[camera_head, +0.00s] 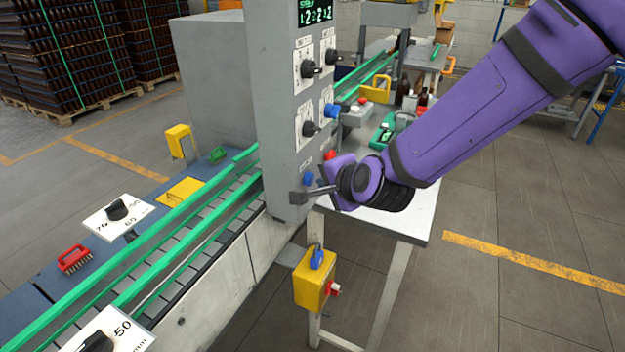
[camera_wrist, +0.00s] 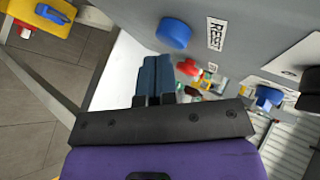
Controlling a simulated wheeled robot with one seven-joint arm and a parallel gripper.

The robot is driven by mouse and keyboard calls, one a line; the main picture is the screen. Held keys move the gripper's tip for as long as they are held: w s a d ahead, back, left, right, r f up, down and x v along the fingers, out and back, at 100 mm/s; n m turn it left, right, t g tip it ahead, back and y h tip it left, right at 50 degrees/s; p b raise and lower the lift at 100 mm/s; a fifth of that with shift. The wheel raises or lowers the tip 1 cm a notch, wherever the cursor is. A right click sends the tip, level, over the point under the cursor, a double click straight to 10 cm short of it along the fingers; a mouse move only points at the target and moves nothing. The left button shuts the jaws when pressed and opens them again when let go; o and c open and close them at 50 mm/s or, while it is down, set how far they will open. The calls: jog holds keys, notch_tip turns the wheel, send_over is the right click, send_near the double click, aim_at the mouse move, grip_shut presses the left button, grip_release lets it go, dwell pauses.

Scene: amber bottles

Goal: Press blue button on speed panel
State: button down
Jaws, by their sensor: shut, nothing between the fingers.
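The grey control panel (camera_head: 282,110) stands beside the conveyor with a green display at its top and several dark knobs. Low on its face, a blue button (camera_head: 308,177) sits near a red button (camera_head: 330,155). In the wrist view the blue button (camera_wrist: 173,33) is beside a "RESET" label, with the red button (camera_wrist: 187,67) just below it. My gripper (camera_head: 296,196) is shut and empty, in front of the panel's lower part. In the wrist view its fingertips (camera_wrist: 158,62) appear just below the blue button; contact cannot be told.
Another blue knob or button (camera_head: 332,110) is higher up; a blue one also shows at right in the wrist view (camera_wrist: 268,97). A yellow box (camera_head: 312,286) with blue and red controls hangs below. A white table (camera_head: 415,222) stands behind my gripper. Floor at right is clear.

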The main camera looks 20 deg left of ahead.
jog(key=shift+a, duration=0.45)
dwell(0.5)
jog(key=shift+d, duration=0.85)
jog(key=shift+s+d, duration=0.15)
jog(key=shift+d, duration=1.1)
jog(key=shift+s+d, duration=0.1)
jog(key=shift+d, duration=1.15)
